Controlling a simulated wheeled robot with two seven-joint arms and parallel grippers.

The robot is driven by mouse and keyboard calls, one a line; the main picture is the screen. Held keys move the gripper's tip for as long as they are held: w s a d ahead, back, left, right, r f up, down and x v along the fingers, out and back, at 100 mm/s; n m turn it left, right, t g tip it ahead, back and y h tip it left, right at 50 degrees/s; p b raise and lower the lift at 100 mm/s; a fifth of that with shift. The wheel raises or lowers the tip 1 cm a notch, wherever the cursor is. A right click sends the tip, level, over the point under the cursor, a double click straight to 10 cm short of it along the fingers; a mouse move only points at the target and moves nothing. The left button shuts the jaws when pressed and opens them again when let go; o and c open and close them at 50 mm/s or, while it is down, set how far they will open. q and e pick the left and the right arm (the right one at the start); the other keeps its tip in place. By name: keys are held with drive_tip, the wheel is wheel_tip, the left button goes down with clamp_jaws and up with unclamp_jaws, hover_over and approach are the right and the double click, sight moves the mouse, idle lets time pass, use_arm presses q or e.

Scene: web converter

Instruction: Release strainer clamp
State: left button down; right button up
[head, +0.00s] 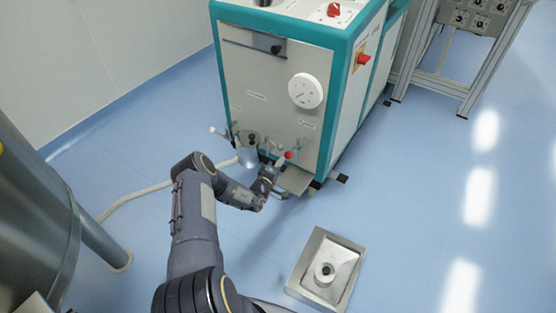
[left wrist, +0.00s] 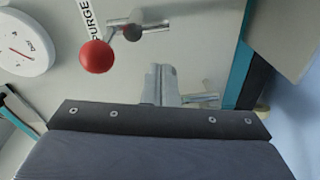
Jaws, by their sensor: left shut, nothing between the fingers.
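The teal and grey machine (head: 262,95) carries the strainer fittings low on its front panel. A metal cylinder that looks like the strainer (head: 247,153) is there, with metal handles around it. Which part is the clamp I cannot tell in the head view. My left gripper (head: 272,182) is shut and empty, close to the panel's lower right. In the left wrist view its shut fingers (left wrist: 160,84) point at the panel, beside a small metal bar handle (left wrist: 201,97) that may be the clamp. Whether they touch is unclear. My right gripper is out of view.
A red-knobbed valve lever (left wrist: 97,56) beside a PURGE label is close to my fingers. A round gauge (head: 305,91) is above. A metal floor basin (head: 313,257) stands in front of the machine. A pale hose (head: 140,192) runs left.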

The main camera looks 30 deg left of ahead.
use_arm(q)
drive_tip(key=s+d+p, duration=0.1)
drive_tip(key=d, duration=0.6)
drive_tip(key=shift+s+r+p, duration=0.3)
drive_tip(key=shift+s+p, duration=0.05)
drive_tip(key=shift+p, duration=0.05)
